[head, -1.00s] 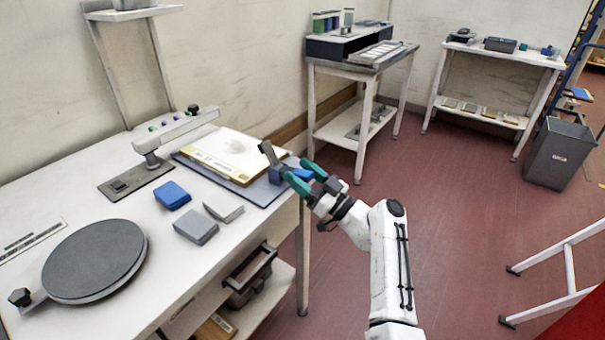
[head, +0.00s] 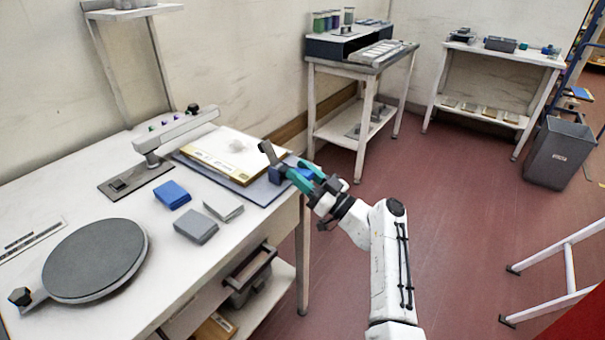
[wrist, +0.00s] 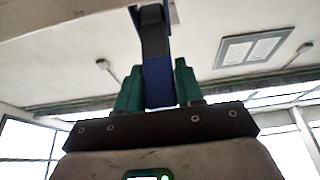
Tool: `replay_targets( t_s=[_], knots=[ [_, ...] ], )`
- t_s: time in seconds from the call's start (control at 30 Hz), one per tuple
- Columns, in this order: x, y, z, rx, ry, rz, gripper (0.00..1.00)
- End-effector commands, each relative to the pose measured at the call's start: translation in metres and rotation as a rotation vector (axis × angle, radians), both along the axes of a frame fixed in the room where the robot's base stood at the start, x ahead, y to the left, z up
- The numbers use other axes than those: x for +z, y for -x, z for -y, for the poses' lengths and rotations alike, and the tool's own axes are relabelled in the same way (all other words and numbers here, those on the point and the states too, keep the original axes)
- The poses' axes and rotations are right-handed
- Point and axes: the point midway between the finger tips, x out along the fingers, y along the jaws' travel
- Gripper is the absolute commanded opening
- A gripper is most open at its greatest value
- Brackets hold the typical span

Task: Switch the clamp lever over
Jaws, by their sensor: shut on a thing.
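The clamp lever (head: 267,153) is a dark grey bar with a blue part, standing tilted at the right edge of the white workbench, beside the printing board. In the wrist view the lever (wrist: 156,80) runs up between my fingers, blue low down and dark grey above. My gripper (head: 296,178) has green fingertips and is shut on the lever at its blue part; it also shows in the wrist view (wrist: 160,90). The fingers hide part of the lever and its foot.
The workbench carries a board (head: 228,154) with a pale sheet, a blue block (head: 172,194), grey blocks (head: 196,226) and a round dark plate (head: 95,262). The red floor to the right is clear up to a ladder frame (head: 570,265).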

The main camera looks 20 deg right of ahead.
Motion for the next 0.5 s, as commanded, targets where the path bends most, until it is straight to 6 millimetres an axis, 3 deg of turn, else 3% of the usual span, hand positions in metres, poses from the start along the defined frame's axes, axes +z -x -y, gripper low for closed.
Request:
replay_targets(
  t_s=[0.5],
  knots=[
    [0.024, -0.004, -0.003, -0.001, 0.132, -0.175, 0.00]
  ],
)
